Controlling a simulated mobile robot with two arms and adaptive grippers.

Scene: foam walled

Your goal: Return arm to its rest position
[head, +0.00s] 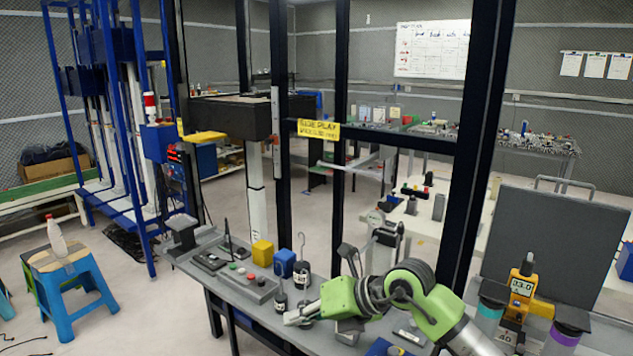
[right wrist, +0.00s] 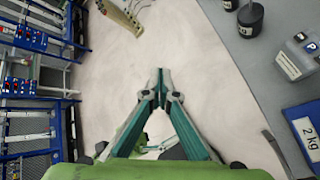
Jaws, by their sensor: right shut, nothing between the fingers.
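My right arm is green and reaches in from the lower right in the head view. Its gripper (head: 297,317) is low over the front edge of the grey workbench (head: 213,287). In the right wrist view the gripper (right wrist: 160,78) has its two fingertips together with nothing between them. The floor shows beyond the fingertips there, and the bench lies to the right. My left gripper is not in either view.
Near the gripper stand a black weight (head: 281,299), a blue block (head: 284,263), a yellow block (head: 262,252) and a button box (head: 247,284). A blue 2 KG block (right wrist: 303,130) lies on the bench. Dark posts (head: 340,150) rise behind. A blue stool (head: 68,290) stands left.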

